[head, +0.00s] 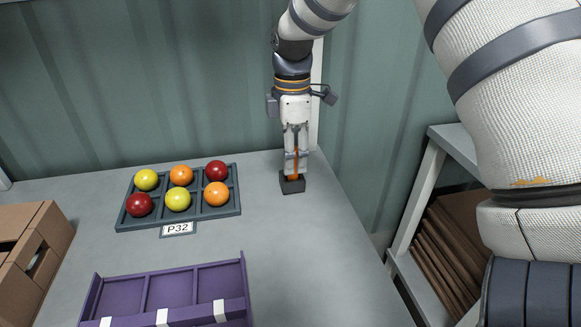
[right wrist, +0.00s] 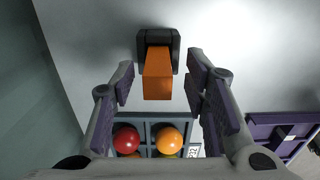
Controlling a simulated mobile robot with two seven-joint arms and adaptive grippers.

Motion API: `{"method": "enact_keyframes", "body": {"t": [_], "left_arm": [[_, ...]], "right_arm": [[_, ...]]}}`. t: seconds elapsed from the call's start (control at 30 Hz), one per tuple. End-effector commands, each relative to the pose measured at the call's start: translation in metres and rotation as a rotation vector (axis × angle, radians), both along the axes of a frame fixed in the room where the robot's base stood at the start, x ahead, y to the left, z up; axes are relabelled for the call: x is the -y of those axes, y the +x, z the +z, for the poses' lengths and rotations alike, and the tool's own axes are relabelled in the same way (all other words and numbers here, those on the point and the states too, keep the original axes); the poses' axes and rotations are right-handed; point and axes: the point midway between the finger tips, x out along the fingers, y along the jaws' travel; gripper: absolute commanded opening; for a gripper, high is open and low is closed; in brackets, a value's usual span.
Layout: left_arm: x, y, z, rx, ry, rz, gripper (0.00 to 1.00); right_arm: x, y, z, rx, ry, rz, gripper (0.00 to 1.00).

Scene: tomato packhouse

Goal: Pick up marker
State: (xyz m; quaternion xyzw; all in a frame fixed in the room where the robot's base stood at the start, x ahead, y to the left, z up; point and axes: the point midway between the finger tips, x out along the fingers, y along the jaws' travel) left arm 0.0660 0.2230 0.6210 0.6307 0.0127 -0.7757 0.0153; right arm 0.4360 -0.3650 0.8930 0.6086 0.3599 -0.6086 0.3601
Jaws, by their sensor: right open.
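The marker looks like an orange upright block (head: 295,169) standing in a small black base (head: 292,186) near the back right of the grey table. In the right wrist view the orange marker (right wrist: 158,76) rises from its black holder (right wrist: 173,42) toward the camera. My right gripper (head: 297,166) points down over the marker from above. In the right wrist view its two open fingers (right wrist: 160,84) stand on either side of the marker, with a gap visible on both sides. My left gripper is not in view.
A dark tray (head: 128,222) of red, orange and yellow tomatoes stands to the left, with a P32 label (head: 177,229) at its front. A purple divided tray (head: 170,290) is nearer, and a cardboard box (head: 50,235) is at far left. A shelf (head: 408,205) stands right of the table.

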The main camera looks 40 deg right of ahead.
Motion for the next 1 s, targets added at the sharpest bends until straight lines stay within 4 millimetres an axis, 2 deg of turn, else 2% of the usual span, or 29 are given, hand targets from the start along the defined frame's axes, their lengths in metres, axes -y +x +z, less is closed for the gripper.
{"method": "enact_keyframes", "body": {"t": [0.03, 0.13, 0.4, 0.57, 0.6, 0.87, 1.0], "left_arm": [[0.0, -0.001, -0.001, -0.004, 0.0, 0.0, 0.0], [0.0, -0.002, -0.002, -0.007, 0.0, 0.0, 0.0], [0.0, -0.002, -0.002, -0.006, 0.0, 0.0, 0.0], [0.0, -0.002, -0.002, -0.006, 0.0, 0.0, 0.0], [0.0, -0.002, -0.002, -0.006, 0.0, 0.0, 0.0], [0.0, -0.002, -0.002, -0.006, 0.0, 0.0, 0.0], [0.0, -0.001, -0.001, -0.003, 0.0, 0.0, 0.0]], "right_arm": [[0.002, 0.0, -0.012, -0.006, 0.0, -0.002, 0.42], [0.001, 0.0, -0.025, -0.004, 0.0, -0.001, 0.42], [0.001, 0.0, -0.028, 0.002, -0.001, -0.001, 0.39], [0.001, 0.0, -0.028, 0.002, 0.0, -0.001, 0.03], [0.001, 0.0, -0.028, 0.002, 0.0, -0.001, 0.0], [0.001, 0.0, -0.028, 0.001, 0.0, -0.001, 0.0], [0.001, 0.001, -0.021, 0.004, 0.0, -0.001, 0.0]]}}
